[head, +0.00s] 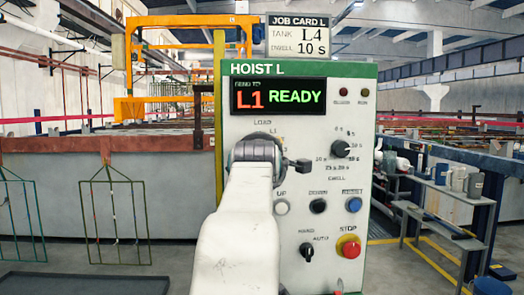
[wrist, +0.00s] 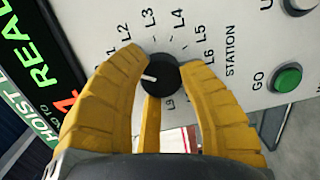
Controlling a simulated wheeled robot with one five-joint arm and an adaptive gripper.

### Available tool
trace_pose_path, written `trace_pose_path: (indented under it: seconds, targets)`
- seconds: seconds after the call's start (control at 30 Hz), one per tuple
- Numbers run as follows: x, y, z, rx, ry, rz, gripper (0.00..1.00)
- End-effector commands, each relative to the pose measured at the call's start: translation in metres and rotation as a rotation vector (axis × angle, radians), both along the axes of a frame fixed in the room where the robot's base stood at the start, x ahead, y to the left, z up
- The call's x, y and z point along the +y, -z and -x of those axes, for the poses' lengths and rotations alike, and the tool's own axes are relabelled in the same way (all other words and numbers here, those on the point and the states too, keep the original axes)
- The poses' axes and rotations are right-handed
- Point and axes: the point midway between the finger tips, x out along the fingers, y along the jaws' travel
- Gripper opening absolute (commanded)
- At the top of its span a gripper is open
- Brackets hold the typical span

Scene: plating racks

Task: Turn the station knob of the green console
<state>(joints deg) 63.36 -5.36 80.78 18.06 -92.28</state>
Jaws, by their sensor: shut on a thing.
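The green-topped console (head: 237,105), headed HOIST L, stands in front of me in the head view. Its display (head: 278,96) reads "SEND TO L1" and "READY". My gripper (head: 260,150) is at the panel's left side below the display and hides the station knob there. In the wrist view, the black station knob (wrist: 163,77) sits between the yellow fingers of my gripper (wrist: 164,64), which are shut on it. The knob's white pointer faces left, towards the left finger. Labels L2 to L6 show around the upper and right side; others are partly hidden.
A job card (head: 299,35) above reads tank L4, dwell 10 s. The dwell knob (head: 341,149), UP button (head: 282,207), blue button (head: 354,205) and red STOP button (head: 349,247) are nearby. The green GO button (wrist: 287,79) lies right of the knob.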

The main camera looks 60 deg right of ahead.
Motion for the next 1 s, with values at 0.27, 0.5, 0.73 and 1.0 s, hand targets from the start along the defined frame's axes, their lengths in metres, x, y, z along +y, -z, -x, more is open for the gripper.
trace_pose_path:
  seconds: [0.27,0.5,0.73,1.0]
  targets:
    - [-0.0005,-0.0015,0.0003,-0.005,0.001,0.002,0.04]
    - [-0.0004,-0.0011,0.0001,-0.004,0.001,0.001,0.50]
    - [-0.0001,-0.0004,-0.0002,-0.003,0.000,0.000,0.64]
    - [0.0035,-0.0010,0.0015,-0.003,0.000,0.000,0.64]
